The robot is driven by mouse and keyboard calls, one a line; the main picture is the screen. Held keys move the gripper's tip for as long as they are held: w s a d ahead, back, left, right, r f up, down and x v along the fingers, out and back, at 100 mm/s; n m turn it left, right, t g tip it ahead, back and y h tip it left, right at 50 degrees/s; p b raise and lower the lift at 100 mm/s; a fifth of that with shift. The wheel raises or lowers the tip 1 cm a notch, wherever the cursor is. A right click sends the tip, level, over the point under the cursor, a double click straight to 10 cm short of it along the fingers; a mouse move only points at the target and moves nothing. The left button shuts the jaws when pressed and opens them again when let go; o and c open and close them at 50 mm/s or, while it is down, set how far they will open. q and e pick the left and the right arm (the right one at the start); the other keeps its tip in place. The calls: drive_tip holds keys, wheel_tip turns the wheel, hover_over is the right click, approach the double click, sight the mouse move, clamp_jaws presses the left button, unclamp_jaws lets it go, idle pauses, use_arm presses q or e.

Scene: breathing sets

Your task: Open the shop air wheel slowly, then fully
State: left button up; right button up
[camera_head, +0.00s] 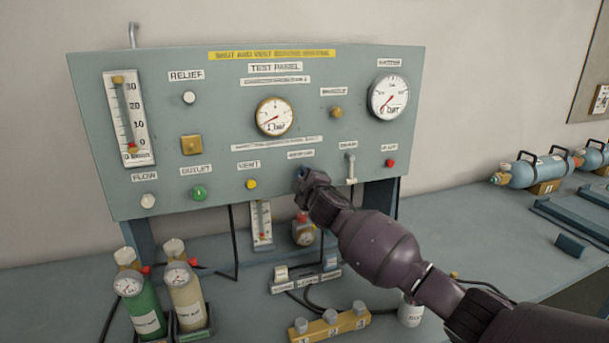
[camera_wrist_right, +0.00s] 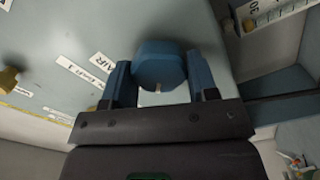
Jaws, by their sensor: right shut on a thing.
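The blue shop air wheel (camera_wrist_right: 160,62) is a round knob on the grey-green test panel (camera_head: 230,120). In the wrist view it sits between the two blue fingers of my right gripper (camera_wrist_right: 160,80), one on each side, and the gripper is shut on it. In the head view my right gripper (camera_head: 304,180) reaches the panel's lower edge below a small white label (camera_head: 300,154) and hides most of the wheel. How far the wheel is turned cannot be told. My left gripper is not in view.
A green vent-row knob (camera_head: 199,193), a yellow knob (camera_head: 251,184) and a white lever (camera_head: 351,168) flank the wheel. Gauges (camera_head: 274,117) sit above. Green and beige cylinders (camera_head: 139,308) stand at left on the bench, with a yellow block (camera_head: 331,327) in front.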

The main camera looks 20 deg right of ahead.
drive_tip(key=shift+n+p, duration=0.35)
drive_tip(key=shift+n, duration=0.55)
drive_tip(key=shift+f, duration=0.1)
drive_tip(key=o, duration=0.9)
drive_tip(key=shift+s, duration=0.1)
drive_tip(key=s, duration=1)
drive_tip(key=shift+s+d, duration=0.15)
drive_tip(key=shift+s, duration=0.15)
idle(1.2)
